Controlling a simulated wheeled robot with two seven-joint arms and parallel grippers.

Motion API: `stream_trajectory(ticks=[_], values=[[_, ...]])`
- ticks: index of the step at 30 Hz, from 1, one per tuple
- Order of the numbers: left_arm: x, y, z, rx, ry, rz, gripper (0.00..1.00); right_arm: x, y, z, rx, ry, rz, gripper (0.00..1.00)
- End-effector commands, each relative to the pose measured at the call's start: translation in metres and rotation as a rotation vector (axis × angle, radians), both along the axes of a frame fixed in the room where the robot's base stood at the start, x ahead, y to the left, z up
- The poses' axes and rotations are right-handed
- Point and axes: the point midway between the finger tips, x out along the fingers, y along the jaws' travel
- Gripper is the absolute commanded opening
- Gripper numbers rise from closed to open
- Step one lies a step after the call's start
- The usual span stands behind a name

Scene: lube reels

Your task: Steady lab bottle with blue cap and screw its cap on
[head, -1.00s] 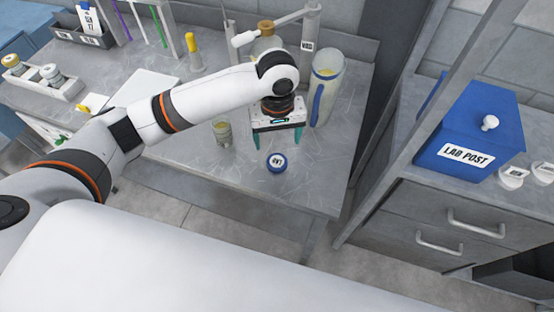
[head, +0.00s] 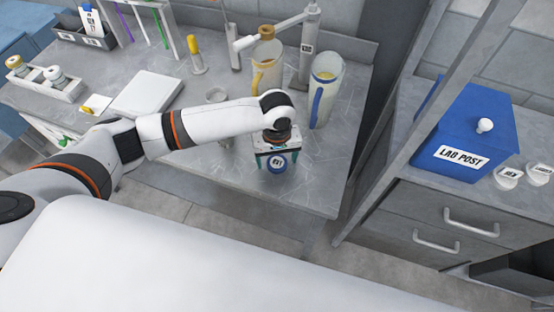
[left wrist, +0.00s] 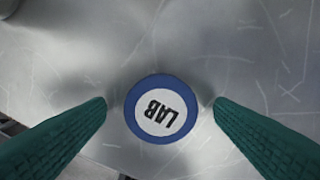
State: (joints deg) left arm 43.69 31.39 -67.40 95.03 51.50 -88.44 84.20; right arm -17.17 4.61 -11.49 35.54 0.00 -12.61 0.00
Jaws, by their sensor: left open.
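A round blue cap (head: 277,162) with a white LAB label faces up near the front edge of the grey worktop. My left gripper (head: 277,165) is open over it, pointing down. In the left wrist view the cap (left wrist: 160,109) sits midway between the two green fingertips of the left gripper (left wrist: 160,104), with a small gap on each side. I cannot tell from above whether a bottle stands under the cap. A small clear glass vessel (head: 224,142) is mostly hidden behind my left forearm. My right gripper is not in view.
A round clear dish (head: 216,96) is left of the jug. The worktop (head: 318,185) right of the cap is clear up to its edge.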

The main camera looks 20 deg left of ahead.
Motion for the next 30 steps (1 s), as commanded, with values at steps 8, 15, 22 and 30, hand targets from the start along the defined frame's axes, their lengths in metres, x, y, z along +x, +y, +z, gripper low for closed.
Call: stream_trajectory(ticks=[8, 15, 22, 30], values=[[0.0000, -0.0001, -0.0040, 0.000, -0.001, 0.000, 0.77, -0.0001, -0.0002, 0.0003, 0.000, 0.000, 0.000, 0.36], [0.0000, -0.0002, -0.0037, 0.000, -0.001, 0.000, 0.56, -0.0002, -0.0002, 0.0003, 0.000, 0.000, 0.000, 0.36], [0.0001, -0.0002, -0.0036, 0.000, -0.001, 0.000, 0.29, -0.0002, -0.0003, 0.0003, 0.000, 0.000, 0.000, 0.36], [0.0002, -0.0002, -0.0024, 0.000, -0.001, 0.000, 0.29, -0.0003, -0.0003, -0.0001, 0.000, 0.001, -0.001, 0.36]])
